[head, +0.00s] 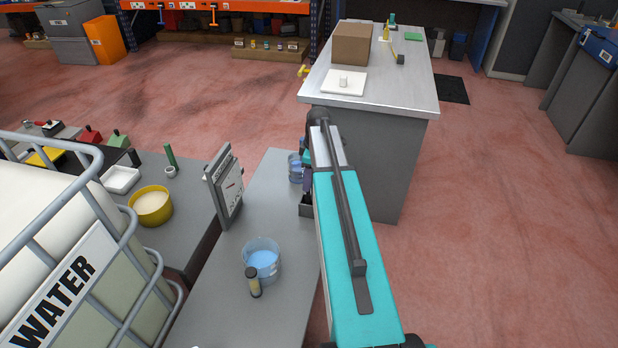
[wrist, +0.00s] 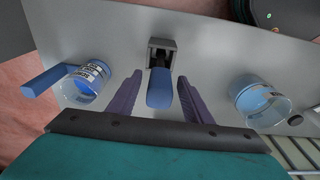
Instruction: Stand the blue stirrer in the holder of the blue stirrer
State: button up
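The blue stirrer (wrist: 160,92) is in the middle of the wrist view, its broad blue end toward me. Its dark far part meets the opening of a small grey holder (wrist: 170,45), so it appears to stand in it; how deep is hidden. The holder also shows in the head view (head: 305,210), at the bench's right edge. My gripper (wrist: 160,78) has its purple fingers apart, one on each side of the stirrer, with a visible gap on both sides. In the head view my arm hides most of the stirrer.
A jug with blue liquid and a blue bar (wrist: 85,85) stands left of the holder in the wrist view. A beaker of blue liquid (head: 262,262) stands nearer on the bench, a small dark cylinder (head: 254,284) beside it. A dial scale (head: 226,185) stands at the bench's left.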

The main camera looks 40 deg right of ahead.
jog(key=shift+r, duration=0.25)
jog(key=r, duration=0.3)
jog(key=r+b, duration=0.1)
jog(key=r, duration=0.3)
jog(key=s+d+r+b, duration=0.1)
jog(key=r, duration=0.2)
jog(key=shift+r, duration=0.85)
dwell(0.5)
